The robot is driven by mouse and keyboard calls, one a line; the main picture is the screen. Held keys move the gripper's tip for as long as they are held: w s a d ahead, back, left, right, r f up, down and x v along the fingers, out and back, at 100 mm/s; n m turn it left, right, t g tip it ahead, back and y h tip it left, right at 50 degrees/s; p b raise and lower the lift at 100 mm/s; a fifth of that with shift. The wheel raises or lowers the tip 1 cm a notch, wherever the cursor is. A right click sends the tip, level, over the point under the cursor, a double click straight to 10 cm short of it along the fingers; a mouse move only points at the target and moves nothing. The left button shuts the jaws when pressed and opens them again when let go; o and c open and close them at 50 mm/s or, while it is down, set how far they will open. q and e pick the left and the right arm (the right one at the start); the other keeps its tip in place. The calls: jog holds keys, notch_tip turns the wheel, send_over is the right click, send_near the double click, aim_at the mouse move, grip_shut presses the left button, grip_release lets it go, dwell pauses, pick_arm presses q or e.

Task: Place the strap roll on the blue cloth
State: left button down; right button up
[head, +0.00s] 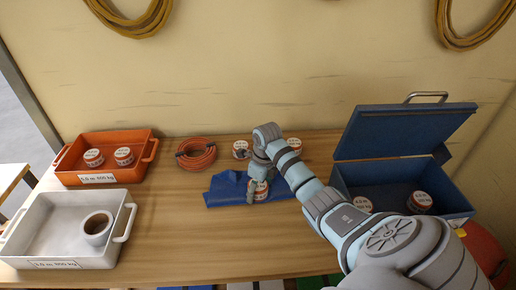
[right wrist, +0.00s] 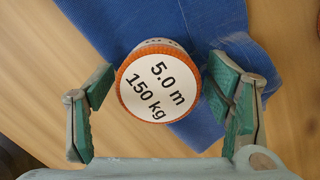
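A strap roll (right wrist: 158,88) with orange edge and a white label reading 5.0 m 150 kg is between my right gripper's fingers (right wrist: 162,92) in the right wrist view. The fingers are apart, with small gaps beside the roll. In the head view the same roll (head: 261,190) is at the front part of the blue cloth (head: 228,189), under my right gripper (head: 257,184). The cloth (right wrist: 225,30) lies rumpled on the wooden table, behind and under the roll. Whether the whole roll rests on cloth cannot be told. My left gripper is not in view.
An orange tray (head: 75,152) with two rolls and a white tray (head: 48,225) with a cup-like roll stand left. An orange coil (head: 197,153) and two rolls (head: 241,148) (head: 294,145) sit behind. An open blue box (head: 455,201) holding rolls stands right. The front table is clear.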

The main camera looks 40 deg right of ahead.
aim_at(263, 186)
notch_tip(263, 186, up, 2)
jog(key=shift+r+p, duration=0.15)
jog(key=shift+p, duration=0.5)
jog(key=r, duration=0.6)
jog(key=s+r, duration=0.1)
jog(key=r, duration=0.2)
jog(key=shift+d, duration=0.25)
jog(key=shift+s+r+p, duration=0.2)
jog(key=shift+r+p, duration=0.8)
jog(key=shift+p, duration=0.1)
